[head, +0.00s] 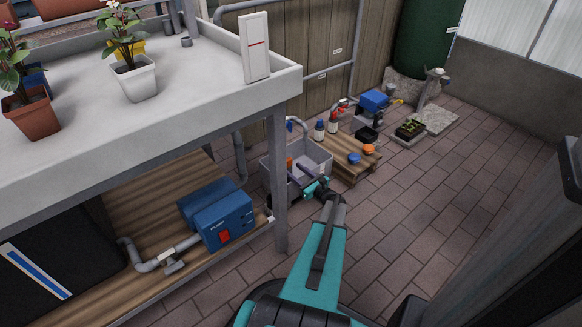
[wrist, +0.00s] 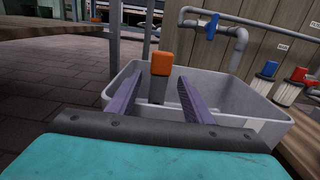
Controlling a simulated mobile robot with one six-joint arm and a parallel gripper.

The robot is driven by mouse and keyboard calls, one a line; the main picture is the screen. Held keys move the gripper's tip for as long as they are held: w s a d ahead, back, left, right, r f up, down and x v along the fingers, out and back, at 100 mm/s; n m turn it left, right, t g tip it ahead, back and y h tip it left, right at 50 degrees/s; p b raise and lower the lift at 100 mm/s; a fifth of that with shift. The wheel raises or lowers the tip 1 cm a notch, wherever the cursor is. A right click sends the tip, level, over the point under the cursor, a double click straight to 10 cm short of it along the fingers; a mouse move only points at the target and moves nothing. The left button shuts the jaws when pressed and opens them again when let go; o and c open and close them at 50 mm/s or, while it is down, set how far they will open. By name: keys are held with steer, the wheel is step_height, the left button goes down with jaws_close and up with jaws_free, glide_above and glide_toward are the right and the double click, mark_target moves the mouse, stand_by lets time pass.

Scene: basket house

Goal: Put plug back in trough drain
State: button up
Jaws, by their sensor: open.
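The grey trough (head: 316,156) stands on the floor beside the bench leg; it also fills the middle of the wrist view (wrist: 245,104). An upright grey piece with an orange top (wrist: 161,64), which looks like the plug, shows between my fingers in the wrist view. Its orange top also shows in the head view (head: 290,163). My gripper (wrist: 160,80) is open, its two purple fingers reaching over the trough's near rim, one on each side of the orange top. I cannot tell whether they touch it. The drain and the piece's lower end are hidden.
A grey pipe with a blue valve (wrist: 212,26) hangs over the trough's far side. A wooden pallet (head: 345,160) with bottles and small bowls is to the right. The bench leg (head: 279,180) stands close on the left. The paved floor (head: 430,210) at right is clear.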

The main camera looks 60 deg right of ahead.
steer(key=p+v, duration=0.2)
steer(key=v, duration=0.5)
steer(key=shift+s+r, duration=0.2)
steer(key=shift+s, duration=0.2)
stand_by(0.7)
